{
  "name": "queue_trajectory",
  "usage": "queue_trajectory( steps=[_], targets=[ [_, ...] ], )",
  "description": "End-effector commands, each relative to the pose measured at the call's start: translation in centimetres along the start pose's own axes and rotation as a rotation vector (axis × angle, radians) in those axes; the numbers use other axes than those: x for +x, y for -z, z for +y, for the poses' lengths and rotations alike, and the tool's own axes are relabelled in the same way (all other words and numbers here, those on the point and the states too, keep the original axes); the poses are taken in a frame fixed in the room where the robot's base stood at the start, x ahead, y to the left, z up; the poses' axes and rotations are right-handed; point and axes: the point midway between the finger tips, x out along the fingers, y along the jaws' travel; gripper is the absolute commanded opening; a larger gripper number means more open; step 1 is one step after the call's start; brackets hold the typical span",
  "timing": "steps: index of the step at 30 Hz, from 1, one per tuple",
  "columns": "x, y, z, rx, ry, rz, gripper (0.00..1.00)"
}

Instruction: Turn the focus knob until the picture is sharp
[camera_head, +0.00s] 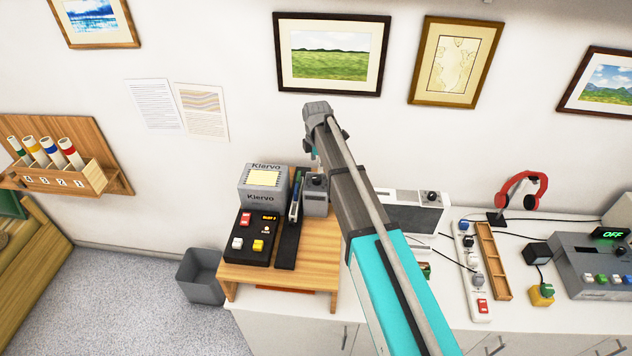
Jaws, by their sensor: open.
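A grey Kiervo viewer (258,196) stands on a wooden stand, with a small pale yellow lit screen (265,177). The screen is too small to tell how sharp its picture is. Beside it, a small grey box (315,203) carries a dark round knob (317,181), perhaps the focus knob; no label is readable. My gripper (322,145) is at the far end of my arm, above and behind this box, apart from the knob as far as I can see. It is open and appears empty. My forearm hides much of it.
A black panel (246,243) with red, white and yellow buttons and a black slotted unit (286,245) sit at the front of the wooden stand (318,262). A white device (412,214) with a black knob stands right of my arm. Framed prints hang on the wall behind.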

Motion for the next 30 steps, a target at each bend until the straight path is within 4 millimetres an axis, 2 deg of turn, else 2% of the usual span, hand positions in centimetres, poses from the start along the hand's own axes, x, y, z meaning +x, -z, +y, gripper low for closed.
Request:
queue_trajectory(
  steps=[1,18,30],
  targets=[
    [0.8,0.0,0.0,0.0,0.0,0.0,0.82],
    [5.1,0.0,0.0,0.0,0.0,0.0,0.82],
    [6.2,0.0,0.0,0.0,0.0,0.0,0.82]
  ],
)
